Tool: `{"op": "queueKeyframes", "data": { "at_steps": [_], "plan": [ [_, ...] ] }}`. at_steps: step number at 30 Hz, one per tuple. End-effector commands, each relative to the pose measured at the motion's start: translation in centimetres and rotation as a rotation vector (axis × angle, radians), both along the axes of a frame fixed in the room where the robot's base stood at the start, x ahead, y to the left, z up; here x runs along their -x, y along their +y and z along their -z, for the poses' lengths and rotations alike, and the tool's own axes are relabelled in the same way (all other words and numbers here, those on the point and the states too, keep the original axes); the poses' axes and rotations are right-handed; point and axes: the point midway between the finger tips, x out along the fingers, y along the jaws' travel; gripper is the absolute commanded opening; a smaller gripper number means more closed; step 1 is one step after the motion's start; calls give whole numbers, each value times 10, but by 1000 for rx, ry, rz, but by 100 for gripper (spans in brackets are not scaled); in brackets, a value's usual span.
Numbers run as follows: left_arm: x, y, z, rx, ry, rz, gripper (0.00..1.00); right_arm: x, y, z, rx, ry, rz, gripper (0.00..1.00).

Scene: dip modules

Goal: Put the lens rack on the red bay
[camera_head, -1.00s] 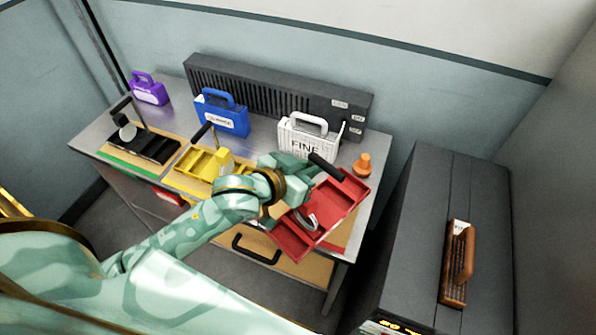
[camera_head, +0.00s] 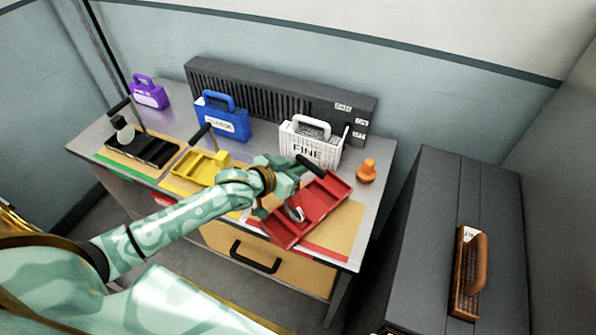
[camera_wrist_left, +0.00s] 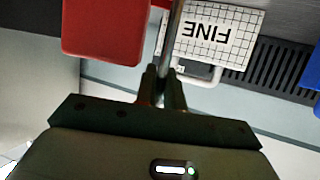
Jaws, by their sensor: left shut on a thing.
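The lens rack (camera_head: 328,195) is a red tray with compartments, a black handle and a pale curved piece inside. My left gripper (camera_head: 291,172) is shut on it near the handle; in the left wrist view the gripper (camera_wrist_left: 164,85) closes on its thin metal post, with the red tray (camera_wrist_left: 103,30) beside it. The red bay (camera_head: 346,232) is a tan board with a red front strip at the table's right end. The rack is over the bay, turned askew to it and covering part of it. Whether it touches the board, I cannot tell. My right gripper is not in view.
A white FINE case (camera_head: 312,143) and an orange knob-like object (camera_head: 367,171) stand close behind the rack. Yellow (camera_head: 200,167) and black (camera_head: 155,149) racks sit to the left. Blue (camera_head: 222,118) and purple (camera_head: 149,93) cases stand behind. A dark cabinet (camera_head: 420,235) is at right.

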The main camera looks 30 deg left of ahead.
Motion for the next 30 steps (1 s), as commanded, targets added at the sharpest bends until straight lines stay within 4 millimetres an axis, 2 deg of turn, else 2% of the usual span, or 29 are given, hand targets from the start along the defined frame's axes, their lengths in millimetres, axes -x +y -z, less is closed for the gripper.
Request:
{"op": "queueKeyframes", "data": {
  "at_steps": [3,14,15,17,18,27,30],
  "plan": [
    [0,-1,9,2,-1,1,0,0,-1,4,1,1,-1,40],
    [0,-1,11,2,-2,1,0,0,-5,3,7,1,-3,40],
    [0,-1,13,0,0,0,13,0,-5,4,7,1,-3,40],
    [0,-1,13,0,0,1,30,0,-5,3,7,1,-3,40],
    [0,-1,12,0,0,1,32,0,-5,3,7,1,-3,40],
    [0,-1,9,-1,-1,0,32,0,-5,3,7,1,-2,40],
    [12,4,5,-1,2,0,32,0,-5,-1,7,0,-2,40]
  ]
}}
